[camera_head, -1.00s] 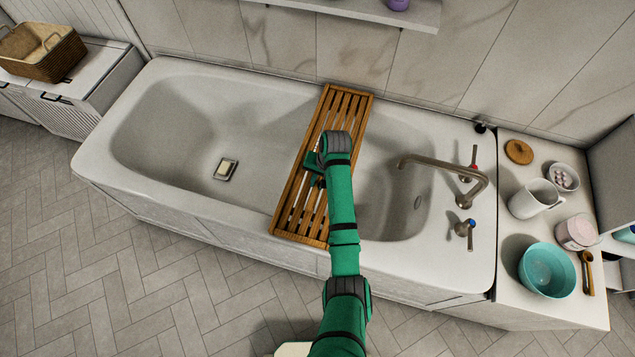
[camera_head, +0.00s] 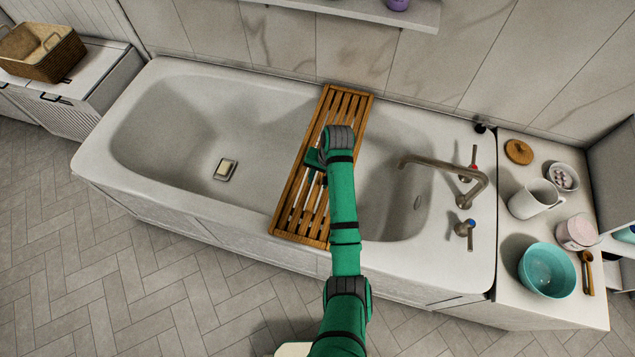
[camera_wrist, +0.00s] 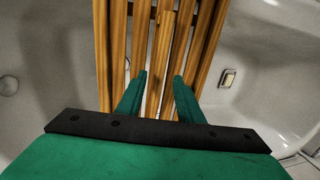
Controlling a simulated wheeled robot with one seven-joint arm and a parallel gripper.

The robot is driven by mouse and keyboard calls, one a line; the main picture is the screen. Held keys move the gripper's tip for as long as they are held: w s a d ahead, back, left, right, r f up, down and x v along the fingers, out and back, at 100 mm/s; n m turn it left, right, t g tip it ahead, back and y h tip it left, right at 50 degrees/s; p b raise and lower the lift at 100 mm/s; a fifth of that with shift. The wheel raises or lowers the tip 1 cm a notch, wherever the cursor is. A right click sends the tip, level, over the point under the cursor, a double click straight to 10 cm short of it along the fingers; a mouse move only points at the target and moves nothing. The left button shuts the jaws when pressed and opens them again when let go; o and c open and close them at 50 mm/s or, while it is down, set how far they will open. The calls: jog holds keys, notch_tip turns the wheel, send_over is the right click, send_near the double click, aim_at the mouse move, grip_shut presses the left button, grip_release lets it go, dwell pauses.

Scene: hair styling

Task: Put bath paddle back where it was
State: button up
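A slatted wooden rack (camera_head: 289,217) lies across the bathtub. In the wrist view its slats (camera_wrist: 204,45) run away from my gripper (camera_wrist: 159,76). A narrow wooden strip (camera_wrist: 161,55) with a free far end lies along the slats. It looks like the bath paddle, but I cannot tell it clearly from a slat. My gripper's two green fingers are apart, one on each side of this strip, with gaps showing. In the head view my gripper (camera_head: 318,168) is over the middle of the rack, partly hidden by my wrist.
The white bathtub (camera_head: 130,190) has a soap dish (camera_head: 225,169) inside, left of the rack. A faucet (camera_head: 440,168) reaches over the tub on the right. A side counter holds a teal bowl (camera_head: 547,270) and a white pitcher (camera_head: 535,199). A wall shelf (camera_head: 355,10) is above.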

notch_tip(320, 180, up, 7)
jog(key=d, duration=0.1)
jog(key=shift+s+r, duration=0.15)
jog(key=shift+s, duration=0.2)
dwell(0.3)
